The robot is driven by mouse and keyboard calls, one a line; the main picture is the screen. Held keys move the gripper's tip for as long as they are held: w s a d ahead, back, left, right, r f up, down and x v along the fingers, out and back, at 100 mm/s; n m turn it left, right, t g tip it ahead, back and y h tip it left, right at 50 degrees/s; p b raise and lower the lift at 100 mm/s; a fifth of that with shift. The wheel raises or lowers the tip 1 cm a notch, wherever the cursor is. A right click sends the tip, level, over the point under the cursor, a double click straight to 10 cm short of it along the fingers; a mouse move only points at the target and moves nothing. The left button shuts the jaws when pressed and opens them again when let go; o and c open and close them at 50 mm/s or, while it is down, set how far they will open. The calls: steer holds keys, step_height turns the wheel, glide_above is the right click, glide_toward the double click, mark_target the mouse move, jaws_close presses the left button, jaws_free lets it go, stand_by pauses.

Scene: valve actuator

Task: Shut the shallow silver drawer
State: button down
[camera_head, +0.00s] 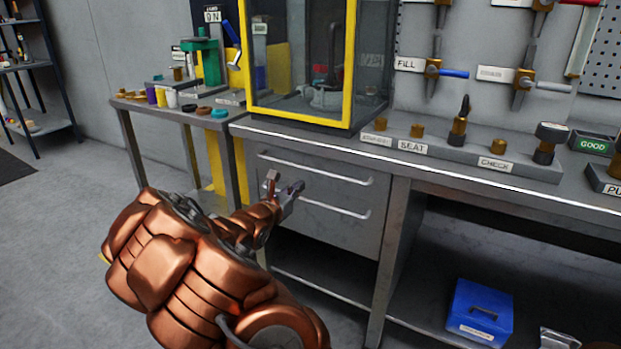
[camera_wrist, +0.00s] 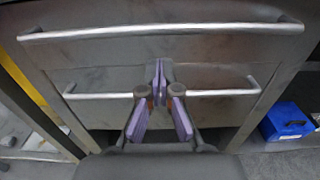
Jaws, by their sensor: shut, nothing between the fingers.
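Two grey metal drawer fronts sit one above the other under the workbench. The upper, shallower silver drawer (camera_head: 345,192) has a long bar handle (camera_head: 317,168), which also crosses the top of the wrist view (camera_wrist: 160,31). The lower drawer (camera_head: 345,232) has its own bar handle (camera_wrist: 215,93). In the head view both fronts look about level with the bench frame; I cannot tell a small gap. My gripper (camera_head: 293,190) is shut and empty in front of the drawers. In the wrist view its fingertips (camera_wrist: 159,73) point at the front between the two handles; contact is unclear.
A yellow-framed glass case (camera_head: 350,115) and a labelled fittings rack (camera_head: 450,150) stand on the bench. A side table (camera_head: 150,107) with small parts is at the left. A blue box (camera_head: 480,313) sits on the lower shelf at the right. Floor at the left is clear.

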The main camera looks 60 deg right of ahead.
mark_target(311, 175)
steer(key=d+b, duration=0.1)
steer(key=d, duration=0.6)
steer(key=shift+w+d, duration=0.15)
steer(key=shift+d, duration=0.2)
